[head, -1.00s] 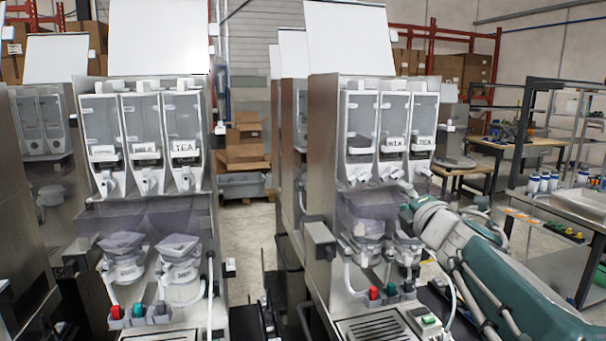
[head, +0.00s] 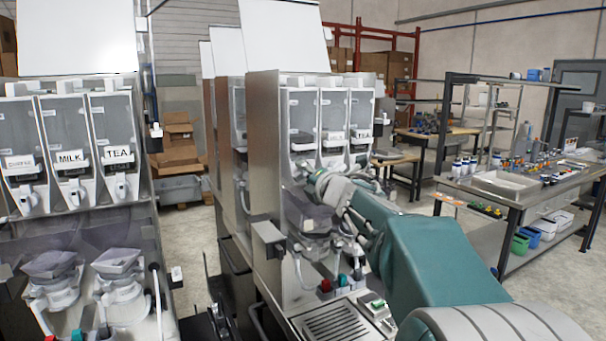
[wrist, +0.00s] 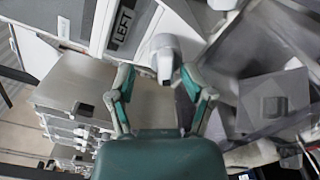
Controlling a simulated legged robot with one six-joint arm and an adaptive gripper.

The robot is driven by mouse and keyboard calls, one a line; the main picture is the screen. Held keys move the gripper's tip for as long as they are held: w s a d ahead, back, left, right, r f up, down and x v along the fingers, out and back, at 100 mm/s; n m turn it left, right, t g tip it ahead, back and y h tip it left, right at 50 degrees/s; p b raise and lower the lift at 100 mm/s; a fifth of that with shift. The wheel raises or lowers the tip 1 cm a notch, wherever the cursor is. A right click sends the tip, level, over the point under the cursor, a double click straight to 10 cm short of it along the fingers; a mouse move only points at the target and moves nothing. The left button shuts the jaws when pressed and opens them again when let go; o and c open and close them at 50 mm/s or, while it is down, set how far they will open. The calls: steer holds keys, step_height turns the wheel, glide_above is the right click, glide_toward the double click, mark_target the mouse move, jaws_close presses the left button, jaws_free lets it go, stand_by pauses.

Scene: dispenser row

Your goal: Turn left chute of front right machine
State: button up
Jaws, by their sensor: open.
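The front right machine (head: 264,170) has three canisters side by side, each with a chute below. My gripper (wrist: 158,75) is open, with one finger on each side of the chute's lower end. I cannot tell whether either finger touches it. In the head view my gripper (head: 314,183) is at the left canister (head: 302,120), and my arm hides much of the chute row.
Translucent hoppers (wrist: 270,95) lie to the right in the wrist view, close to my gripper. Another dispenser machine (head: 75,180) stands at the left with COFFEE, MILK and TEA canisters. A workbench (head: 510,190) is at the right, with open floor before it.

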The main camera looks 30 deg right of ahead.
steer(key=shift+w+d, duration=0.5)
steer(key=shift+d, duration=0.4)
steer(key=c, duration=0.4)
steer(key=shift+a, duration=0.25)
steer(key=shift+c, duration=1.2)
steer(key=shift+a, duration=0.25)
steer(key=shift+d, duration=0.15)
